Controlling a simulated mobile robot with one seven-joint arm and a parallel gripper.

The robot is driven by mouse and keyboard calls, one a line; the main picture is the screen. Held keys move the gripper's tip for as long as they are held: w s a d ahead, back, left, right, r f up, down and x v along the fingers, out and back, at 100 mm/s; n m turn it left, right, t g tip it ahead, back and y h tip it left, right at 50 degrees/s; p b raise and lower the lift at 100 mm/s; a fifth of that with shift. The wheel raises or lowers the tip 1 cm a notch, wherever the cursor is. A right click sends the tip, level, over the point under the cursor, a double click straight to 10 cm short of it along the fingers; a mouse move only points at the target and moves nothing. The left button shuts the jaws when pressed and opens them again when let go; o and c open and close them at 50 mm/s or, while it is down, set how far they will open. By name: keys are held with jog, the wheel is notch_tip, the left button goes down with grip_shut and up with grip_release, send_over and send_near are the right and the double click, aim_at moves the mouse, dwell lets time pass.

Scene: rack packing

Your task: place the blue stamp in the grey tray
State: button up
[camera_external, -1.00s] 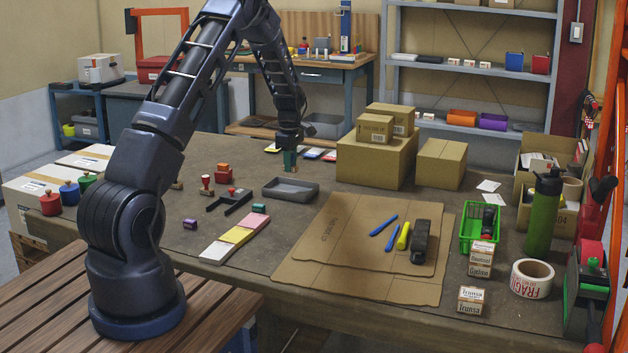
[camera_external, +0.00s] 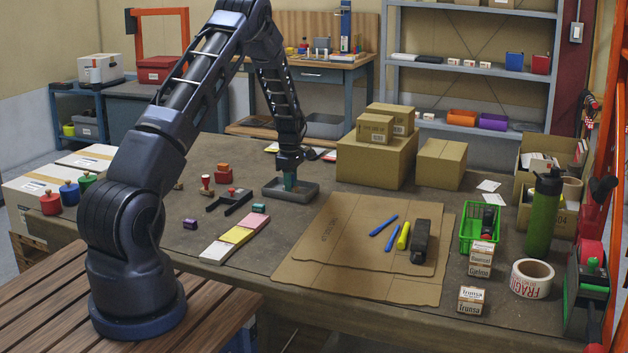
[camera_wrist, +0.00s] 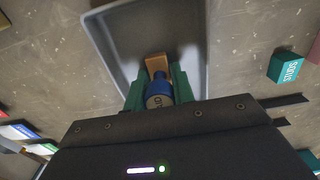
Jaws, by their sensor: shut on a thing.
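The grey tray (camera_external: 305,194) lies on the table near its middle, and its wall (camera_wrist: 105,45) also shows in the wrist view. My gripper (camera_external: 290,185) points down over the tray in the external view. In the wrist view its green fingers (camera_wrist: 157,88) are shut on the blue stamp (camera_wrist: 159,88), which has a blue band and a tan wooden part. The stamp is over the tray's inside. Its lower end is partly hidden, and I cannot tell whether it touches the tray floor.
A teal stamp block (camera_external: 259,208) and a black stamp rack (camera_external: 229,201) lie left of the tray. Red stamps (camera_external: 223,173) stand behind the rack. Flat cardboard (camera_external: 350,235) lies in front right, and cardboard boxes (camera_external: 376,160) stand to the right.

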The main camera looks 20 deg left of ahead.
jog(key=o, duration=1)
notch_tip(320, 180, up, 12)
jog(key=shift+s+r, duration=0.1)
jog(key=shift+r, duration=0.1)
jog(key=s+d+r+m+t, duration=0.2)
jog(key=s+r+m, duration=0.7)
jog(key=s+r, duration=1.6)
jog(key=shift+s+d+r+m+t, duration=0.4)
jog(key=shift+s+m, duration=1.1)
jog(key=shift+s, duration=3.4)
jog(key=shift+s+d+r+m+t, duration=0.1)
jog(key=shift+s+r+m+t, duration=0.95)
jog(key=shift+s, duration=3.85)
jog(key=shift+s+d+r+m+g, duration=0.2)
jog(key=shift+s+m, duration=1.75)
jog(key=shift+s, duration=2.95)
jog(key=shift+f, duration=0.1)
